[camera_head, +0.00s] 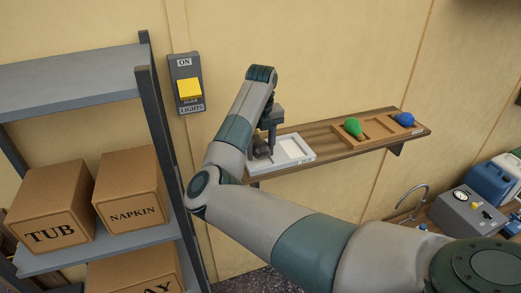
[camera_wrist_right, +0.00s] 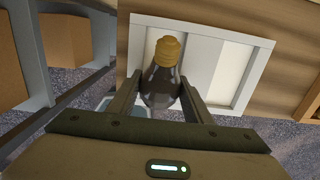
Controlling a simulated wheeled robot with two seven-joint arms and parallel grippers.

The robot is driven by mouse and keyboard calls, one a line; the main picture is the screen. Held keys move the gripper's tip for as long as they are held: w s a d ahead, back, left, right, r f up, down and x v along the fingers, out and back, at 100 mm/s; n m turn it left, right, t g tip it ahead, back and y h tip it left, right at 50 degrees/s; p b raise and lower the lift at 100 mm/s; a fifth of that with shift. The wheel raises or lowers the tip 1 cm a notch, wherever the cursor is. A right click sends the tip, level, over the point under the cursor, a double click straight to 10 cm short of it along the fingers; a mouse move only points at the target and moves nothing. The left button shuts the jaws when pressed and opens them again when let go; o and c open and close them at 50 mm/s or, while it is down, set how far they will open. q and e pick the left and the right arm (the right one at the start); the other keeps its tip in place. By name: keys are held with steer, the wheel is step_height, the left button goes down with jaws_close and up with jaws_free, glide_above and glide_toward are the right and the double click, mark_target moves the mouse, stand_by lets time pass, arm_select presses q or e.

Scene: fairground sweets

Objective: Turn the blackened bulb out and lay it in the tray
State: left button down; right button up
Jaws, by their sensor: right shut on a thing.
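The blackened bulb (camera_wrist_right: 160,85) has dark glass and a brass screw cap. In the right wrist view my right gripper (camera_wrist_right: 158,95) is shut on its glass, with the cap pointing away from the palm. In the head view the dark bulb (camera_head: 262,153) shows below the gripper (camera_head: 266,143), over the left part of the white tray (camera_head: 305,160). The tray also shows in the wrist view (camera_wrist_right: 262,65), behind the bulb. I cannot tell whether the bulb touches the tray floor. My left gripper is not in view.
The tray is on a wooden wall shelf (camera_head: 327,138). A green bulb (camera_head: 353,127) and a blue bulb (camera_head: 404,119) lie in wooden holders to the right. A yellow light switch (camera_head: 189,89) is on the wall. A grey rack (camera_head: 75,75) with cardboard boxes stands at left.

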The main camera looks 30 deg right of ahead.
steer(key=shift+s+a+f+b, duration=0.1)
steer(key=shift+s+f+b, duration=0.05)
steer(key=shift+f, duration=0.2)
steer(key=shift+s+a+f+b, duration=0.1)
steer(key=shift+f+b, duration=0.05)
steer(key=shift+f, duration=0.2)
steer(key=o, duration=1)
steer(key=shift+s+d, duration=0.1)
steer(key=shift+d, duration=0.05)
steer(key=shift+r, duration=0.1)
steer(key=shift+w+r+b, duration=0.2)
steer(key=shift+b, duration=0.1)
steer(key=shift+s+d+r+b, duration=0.15)
steer(key=shift+r+b, duration=1.2)
steer(key=shift+r, duration=3.2)
steer(key=shift+s+d+r+b, duration=0.15)
steer(key=shift+r+b, duration=1.15)
steer(key=shift+r, duration=3.25)
